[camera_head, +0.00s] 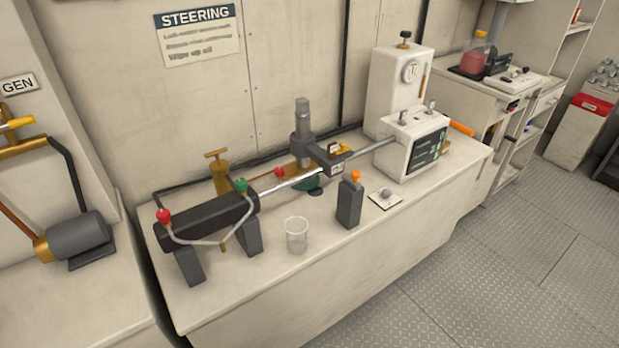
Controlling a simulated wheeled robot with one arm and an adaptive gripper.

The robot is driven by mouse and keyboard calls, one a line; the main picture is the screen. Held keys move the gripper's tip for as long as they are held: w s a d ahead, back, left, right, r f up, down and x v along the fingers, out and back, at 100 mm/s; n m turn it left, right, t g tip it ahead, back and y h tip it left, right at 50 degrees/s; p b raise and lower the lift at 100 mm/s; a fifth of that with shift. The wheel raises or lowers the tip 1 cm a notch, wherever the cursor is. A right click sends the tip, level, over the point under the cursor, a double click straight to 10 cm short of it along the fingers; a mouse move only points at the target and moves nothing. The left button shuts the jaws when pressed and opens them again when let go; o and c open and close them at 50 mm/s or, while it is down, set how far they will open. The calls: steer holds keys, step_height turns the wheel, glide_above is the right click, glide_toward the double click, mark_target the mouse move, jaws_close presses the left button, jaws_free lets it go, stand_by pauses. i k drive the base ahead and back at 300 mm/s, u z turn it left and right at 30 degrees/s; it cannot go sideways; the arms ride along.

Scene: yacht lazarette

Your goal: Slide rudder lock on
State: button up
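A steering assembly stands on the white bench under the STEERING sign. A dark cylinder (208,220) on two grey supports has a shiny rod (290,184) reaching right to a dark tiller arm (318,156) on a grey upright post (302,130). A dark grey upright block (348,203) with an orange knob (356,176) stands in front. Beside it lies a small white plate (385,198) with a grey knob. No part is clearly marked as the rudder lock, so I cannot tell which one it is. My gripper is not in view.
A clear cup (296,235) stands at the bench's (250,300) front. A white control box (412,145) with a dark panel is at the right end. A pump motor (75,237) sits on the left cabinet. The metal floor (480,280) at the right front is clear.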

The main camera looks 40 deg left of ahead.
mark_target(352, 180)
steer(key=u, duration=1.45)
steer(key=k, duration=0.65)
steer(key=u, duration=0.85)
steer(key=i, duration=1.6)
steer(key=z, duration=0.85)
